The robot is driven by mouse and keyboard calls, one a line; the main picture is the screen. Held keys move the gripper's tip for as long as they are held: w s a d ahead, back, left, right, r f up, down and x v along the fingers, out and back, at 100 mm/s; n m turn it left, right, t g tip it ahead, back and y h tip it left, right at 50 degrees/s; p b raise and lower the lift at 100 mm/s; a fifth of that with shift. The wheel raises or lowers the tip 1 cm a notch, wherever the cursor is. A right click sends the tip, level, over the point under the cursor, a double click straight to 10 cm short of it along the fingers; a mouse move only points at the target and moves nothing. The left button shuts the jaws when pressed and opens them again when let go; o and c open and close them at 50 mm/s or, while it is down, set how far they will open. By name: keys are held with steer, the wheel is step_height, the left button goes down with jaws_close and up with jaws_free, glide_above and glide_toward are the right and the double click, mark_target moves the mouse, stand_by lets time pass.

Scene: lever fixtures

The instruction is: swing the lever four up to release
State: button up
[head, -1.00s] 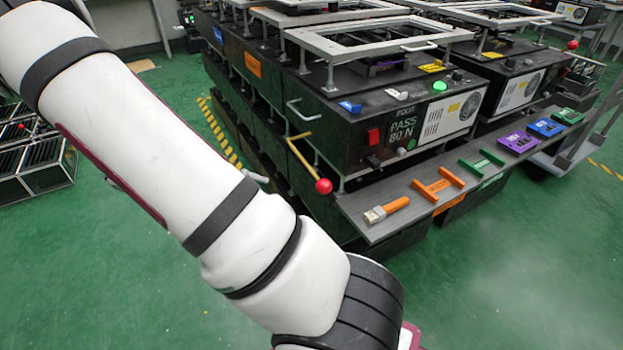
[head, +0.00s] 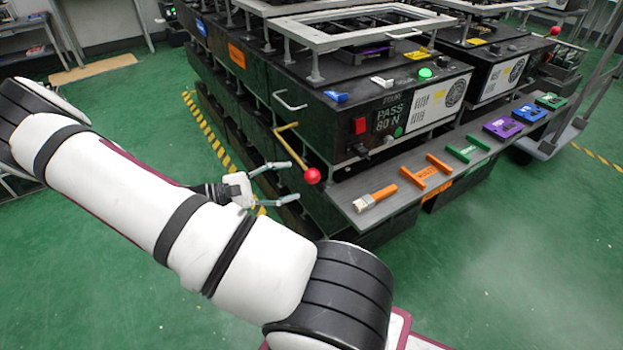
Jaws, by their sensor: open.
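The nearest lever is a bent brass rod (head: 288,147) ending in a red ball knob (head: 312,176). It is mounted on the left side of the near black test box (head: 400,110) and hangs down towards the shelf's left end. My gripper (head: 287,182) shows beyond my arm, just left of the knob. Its two fingers are spread, one above the other, pointing right at the lever. They look empty, and I cannot tell whether a fingertip touches the lever. No number four is readable on this lever.
A grey shelf (head: 378,212) along the box front holds a brush (head: 376,197), orange and green handles, and purple, blue and green blocks. Another red-knobbed lever (head: 554,31) is at the far right. Yellow-black floor tape (head: 211,133) runs left of the boxes. The green floor in front is clear.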

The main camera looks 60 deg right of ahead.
mark_target(312, 177)
steer(key=b+x, duration=0.1)
steer(key=x, duration=0.6)
steer(key=shift+a, duration=0.1)
jaws_close()
